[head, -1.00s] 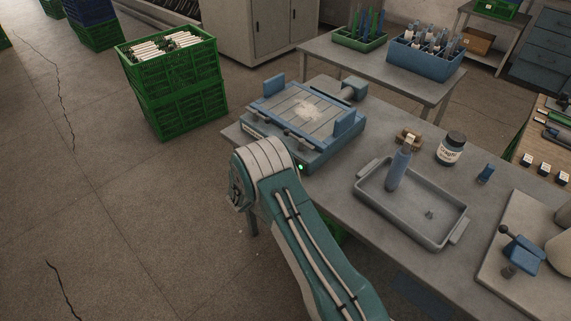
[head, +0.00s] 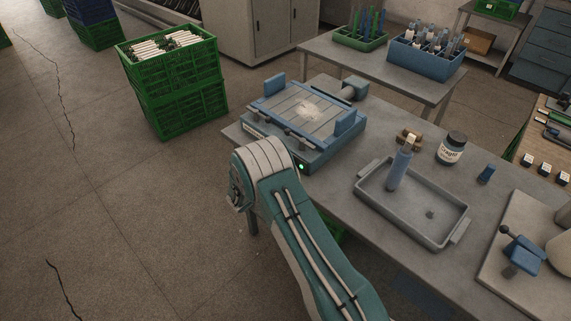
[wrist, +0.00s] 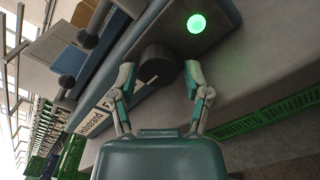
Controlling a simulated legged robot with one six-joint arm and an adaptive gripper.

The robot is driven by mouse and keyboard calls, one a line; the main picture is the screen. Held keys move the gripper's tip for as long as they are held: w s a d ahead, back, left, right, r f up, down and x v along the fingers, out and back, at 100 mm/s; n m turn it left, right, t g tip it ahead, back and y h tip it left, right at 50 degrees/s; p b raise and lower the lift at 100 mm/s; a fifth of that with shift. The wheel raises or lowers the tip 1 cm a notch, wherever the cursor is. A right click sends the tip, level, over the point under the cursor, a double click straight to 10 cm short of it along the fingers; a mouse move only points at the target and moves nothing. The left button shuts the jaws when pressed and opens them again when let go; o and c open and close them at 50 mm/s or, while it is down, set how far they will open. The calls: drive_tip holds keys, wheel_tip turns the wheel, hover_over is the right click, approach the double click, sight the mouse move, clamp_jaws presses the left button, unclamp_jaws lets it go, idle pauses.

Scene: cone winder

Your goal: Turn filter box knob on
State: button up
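The blue filter box (head: 329,153) stands on the grey table, with a slatted top and a pale dusty patch on it. A small green light (head: 301,166) glows on its front; it also shows in the wrist view (wrist: 196,23). The dark round knob (wrist: 158,66) is on the box front beside the light. My gripper (wrist: 160,78) is in front of the box face, its two fingers apart with the knob between them. A narrow gap seems to show beside the knob; contact is unclear. In the head view my arm hides the knob and gripper.
A grey tray (head: 371,209) with a blue upright tool (head: 399,168) stands right of the box. Green crates (head: 180,98) stand on the floor to the left.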

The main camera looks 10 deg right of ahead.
drive_tip(key=shift+r, duration=0.1)
drive_tip(key=v, duration=1.2)
drive_tip(key=s+d+r+m+g+y, duration=0.2)
drive_tip(key=s+d+r+m+g, duration=0.3)
drive_tip(key=r, duration=0.4)
drive_tip(key=s+d+r+m+g+y, duration=0.2)
drive_tip(key=s+d+r+m+g, duration=0.2)
drive_tip(key=s+d+r, duration=0.45)
drive_tip(key=s+a+r+m+t+y, duration=0.1)
drive_tip(key=s+r+m+t+y, duration=0.1)
drive_tip(key=s+r+y, duration=0.3)
drive_tip(key=s+a+r+m+t+y, duration=0.2)
drive_tip(key=s+r+m+y, duration=0.2)
drive_tip(key=s, duration=0.9)
wheel_tip(320, 180, up, 3)
drive_tip(key=shift+s+a+f+m+t+y, duration=0.15)
drive_tip(key=shift+s+m+t+y, duration=0.2)
drive_tip(key=shift+y, duration=0.65)
